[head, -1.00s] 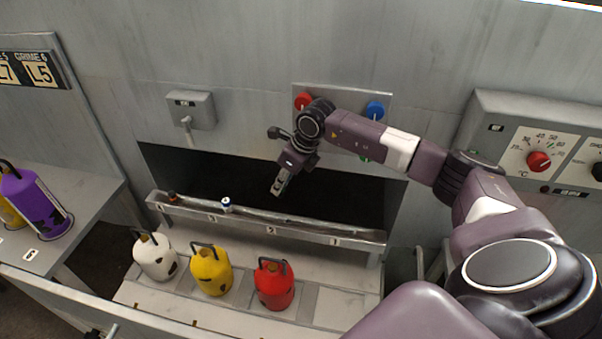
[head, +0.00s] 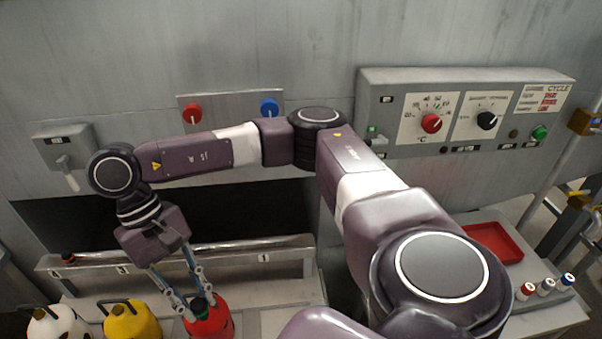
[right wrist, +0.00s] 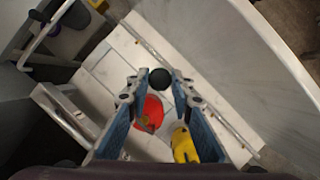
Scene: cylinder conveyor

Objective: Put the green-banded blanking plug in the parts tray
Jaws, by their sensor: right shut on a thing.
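My right gripper (head: 200,307) hangs in front of the conveyor trough, just over the red canister in the head view. Its blue fingers, also in the right wrist view (right wrist: 161,90), are shut on a small plug (right wrist: 160,77), whose round black end shows between the fingertips. A dark green patch shows between the fingertips in the head view, so it looks like the green-banded blanking plug. The red parts tray (head: 508,250) lies on the bench at the right, far from the gripper. My left gripper is not in view.
A red canister (head: 217,322), a yellow canister (head: 133,322) and a white canister (head: 52,325) stand before the metal trough (head: 282,256). A dark plug (head: 68,258) sits in the trough's left end.

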